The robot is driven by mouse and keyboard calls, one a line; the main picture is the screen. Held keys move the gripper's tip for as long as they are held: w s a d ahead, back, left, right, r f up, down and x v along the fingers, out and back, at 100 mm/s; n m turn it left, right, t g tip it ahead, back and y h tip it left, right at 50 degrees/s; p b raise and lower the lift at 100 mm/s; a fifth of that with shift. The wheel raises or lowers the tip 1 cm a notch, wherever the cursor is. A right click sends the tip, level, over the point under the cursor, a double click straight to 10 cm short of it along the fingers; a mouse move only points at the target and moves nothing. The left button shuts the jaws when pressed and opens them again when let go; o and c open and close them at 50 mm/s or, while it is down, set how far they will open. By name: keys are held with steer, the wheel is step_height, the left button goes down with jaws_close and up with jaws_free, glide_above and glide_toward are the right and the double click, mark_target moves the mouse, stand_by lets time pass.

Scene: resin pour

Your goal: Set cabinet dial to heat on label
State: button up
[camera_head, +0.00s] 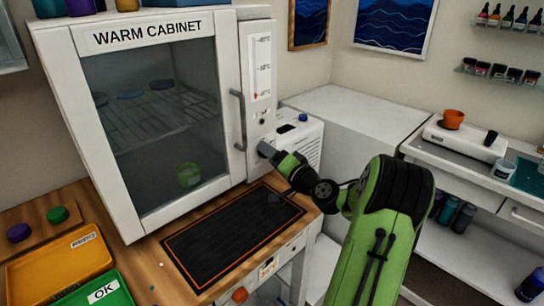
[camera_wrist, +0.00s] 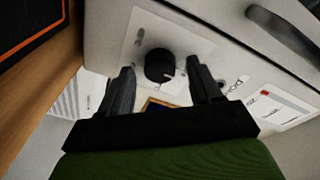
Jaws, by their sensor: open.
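The warm cabinet (camera_head: 155,100) stands on the wooden bench with its glass door shut. Its dial (camera_wrist: 159,66) is a round black knob with a pale pointer mark, on a white plate on the cabinet front; the lettering around it is too small to read. My gripper (camera_wrist: 160,80) is open, with one finger on each side of the dial; I cannot tell whether either touches it. In the head view my gripper (camera_head: 268,151) is at the low right part of the cabinet's control panel (camera_head: 261,90) and hides the dial there.
A black mat with an orange border (camera_head: 232,235) lies below the cabinet door. The door handle (camera_head: 239,120) stands out left of the panel. A white boxy device (camera_head: 305,142) is just right of the cabinet. Yellow (camera_head: 55,255) and green (camera_head: 92,292) trays are at left.

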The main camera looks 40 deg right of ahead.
steer(key=c, duration=1)
steer(key=shift+c, duration=0.2)
steer(key=shift+m+p, duration=0.3)
steer(key=shift+d+f+m+g+y+p, duration=0.15)
steer(key=shift+m+y+p, duration=0.45)
steer(key=shift+m+p, duration=3.45)
steer(key=shift+r+m+g+y+p, duration=0.1)
steer(key=shift+m+g+y+p, duration=0.35)
steer(key=shift+m+p, duration=3.6)
steer(key=shift+d+f+m+y+p, duration=0.1)
steer(key=shift+m+y+p, duration=0.65)
steer(key=shift+m+p, duration=3.3)
steer(key=shift+m, duration=0.35)
